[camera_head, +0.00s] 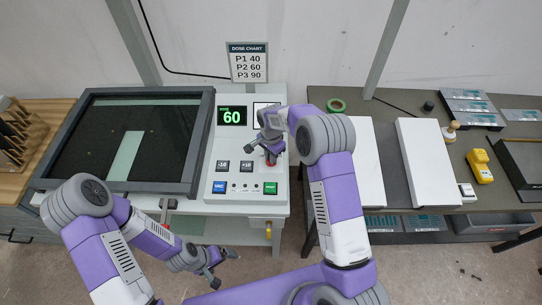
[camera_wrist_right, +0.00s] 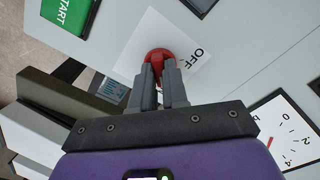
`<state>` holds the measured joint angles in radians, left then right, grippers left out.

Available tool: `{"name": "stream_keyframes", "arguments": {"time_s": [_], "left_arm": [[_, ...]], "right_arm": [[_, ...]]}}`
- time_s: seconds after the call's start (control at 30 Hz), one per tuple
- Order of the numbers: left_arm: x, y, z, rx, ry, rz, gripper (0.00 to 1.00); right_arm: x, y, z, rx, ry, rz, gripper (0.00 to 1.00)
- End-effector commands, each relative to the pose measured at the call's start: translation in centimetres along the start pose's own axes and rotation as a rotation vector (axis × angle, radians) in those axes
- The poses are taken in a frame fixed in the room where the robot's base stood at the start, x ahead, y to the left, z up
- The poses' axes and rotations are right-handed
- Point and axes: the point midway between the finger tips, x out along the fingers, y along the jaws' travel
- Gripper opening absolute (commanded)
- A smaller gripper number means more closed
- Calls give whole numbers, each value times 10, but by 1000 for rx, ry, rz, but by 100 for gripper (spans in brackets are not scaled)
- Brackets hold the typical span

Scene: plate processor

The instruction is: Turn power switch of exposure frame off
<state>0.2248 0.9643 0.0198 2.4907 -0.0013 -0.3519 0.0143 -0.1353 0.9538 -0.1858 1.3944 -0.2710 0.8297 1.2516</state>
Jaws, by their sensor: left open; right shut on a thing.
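The power switch is a red knob on a white plate marked OFF; it shows in the right wrist view (camera_wrist_right: 157,55). The knob's pointing direction cannot be told. My right gripper (camera_wrist_right: 160,75) is shut on the red knob; in the head view this gripper (camera_head: 269,157) is over the control panel (camera_head: 215,170), and the knob is mostly hidden. The exposure frame (camera_head: 196,165), a dark-rimmed glass bed with a pale sheet inside, lies to the left of the panel. My left gripper (camera_head: 220,265) is open and empty, low in front of the bench.
The panel has a green display (camera_head: 232,116) reading 60, a blue button (camera_head: 220,187) and a green START button (camera_head: 271,188). A dose chart (camera_head: 247,62) stands behind. On the right table are white boards (camera_head: 428,160) and a yellow device (camera_head: 480,166).

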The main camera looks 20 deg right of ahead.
Motion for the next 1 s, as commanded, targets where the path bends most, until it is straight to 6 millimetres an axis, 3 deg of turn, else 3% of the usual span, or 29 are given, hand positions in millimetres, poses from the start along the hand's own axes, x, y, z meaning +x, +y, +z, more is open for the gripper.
{"name": "stream_keyframes", "arguments": {"time_s": [0.37, 1.0], "left_arm": [[8, -3, 0, 0, 0, 0, 94], [17, -6, -1, 0, 0, 0, 94]], "right_arm": [[1, 0, 0, -235, 0, -1, 0], [0, 0, 0, -843, 0, -1, 0]]}}
